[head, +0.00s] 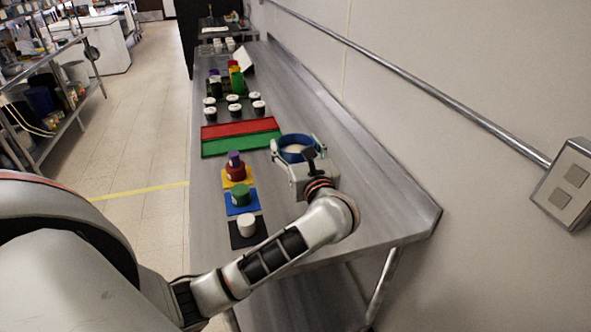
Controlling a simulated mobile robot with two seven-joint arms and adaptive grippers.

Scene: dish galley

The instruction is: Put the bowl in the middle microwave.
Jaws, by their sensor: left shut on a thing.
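A round blue bowl (288,157) with a pale inside is at the right of the metal counter, just right of the red and green trays. My left gripper (296,142) is shut on it, with a finger on either side. I cannot tell whether the bowl touches the counter or is held just above it. No microwave shows in this view. My right gripper is not in view.
The long metal counter (375,195) is bare to the right, along the wall. On its left are a green tray (240,144), a red tray (240,128), coloured mats with small stacked pieces, and several black-and-white cups farther back. A control box (566,185) hangs on the wall.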

